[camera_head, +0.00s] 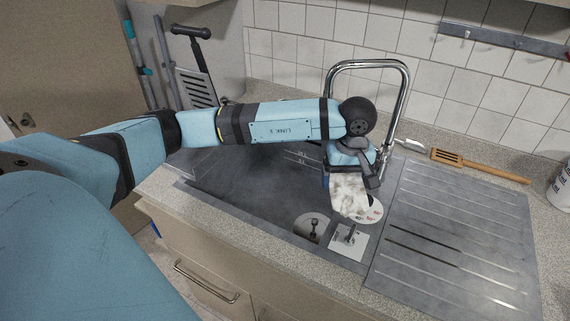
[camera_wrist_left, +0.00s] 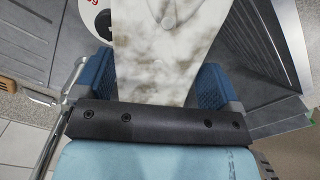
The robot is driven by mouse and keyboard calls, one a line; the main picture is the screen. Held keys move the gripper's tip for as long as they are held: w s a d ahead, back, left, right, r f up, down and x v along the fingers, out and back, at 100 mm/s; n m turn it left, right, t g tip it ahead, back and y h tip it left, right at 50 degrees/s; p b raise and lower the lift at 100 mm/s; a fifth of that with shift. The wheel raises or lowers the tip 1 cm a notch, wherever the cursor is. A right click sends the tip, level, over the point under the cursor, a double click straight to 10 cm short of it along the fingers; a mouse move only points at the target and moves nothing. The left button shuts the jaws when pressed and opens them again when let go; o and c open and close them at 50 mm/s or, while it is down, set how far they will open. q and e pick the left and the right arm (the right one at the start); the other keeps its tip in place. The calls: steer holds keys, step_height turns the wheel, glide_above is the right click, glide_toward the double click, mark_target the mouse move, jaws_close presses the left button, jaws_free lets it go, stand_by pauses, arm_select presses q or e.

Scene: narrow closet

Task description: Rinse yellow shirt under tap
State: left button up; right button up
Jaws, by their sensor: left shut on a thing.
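A pale cloth with brownish stains and a button (camera_head: 350,195) hangs from my left gripper (camera_head: 350,179), over the right part of the dark sink (camera_head: 235,180). It looks off-white rather than yellow. In the left wrist view the cloth (camera_wrist_left: 165,45) lies between the blue fingers of my left gripper (camera_wrist_left: 155,85), which is shut on it. The tall chrome tap (camera_head: 368,64) arches behind and above the gripper. My wrist hides part of the tap and spout, and I cannot tell whether water runs. My right gripper is not in view.
A ridged metal drainboard (camera_head: 455,240) lies to the right. A wooden slotted spatula (camera_head: 480,165) lies behind it. A round drain fitting (camera_head: 312,228) and a white square plate (camera_head: 349,240) are at the sink's front right. A tiled wall and a rail (camera_head: 505,40) bound the back.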

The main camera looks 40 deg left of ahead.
arm_select(q)
steer(key=s+a+f+n+b, duration=0.1)
steer(key=s+a+n, duration=0.35)
steer(key=n, duration=1.05)
steer(key=s+a+f+n, duration=0.1)
steer(key=s+a+n, duration=0.35)
steer(key=n, duration=1.05)
steer(key=w+a+f+b, duration=0.1)
steer(key=w+b, duration=0.1)
steer(key=w, duration=0.3)
steer(key=w+a+f+b, duration=0.1)
steer(key=w+b, duration=0.1)
steer(key=w, duration=0.4)
steer(key=shift+w+a+f, duration=0.25)
steer(key=shift+f, duration=0.1)
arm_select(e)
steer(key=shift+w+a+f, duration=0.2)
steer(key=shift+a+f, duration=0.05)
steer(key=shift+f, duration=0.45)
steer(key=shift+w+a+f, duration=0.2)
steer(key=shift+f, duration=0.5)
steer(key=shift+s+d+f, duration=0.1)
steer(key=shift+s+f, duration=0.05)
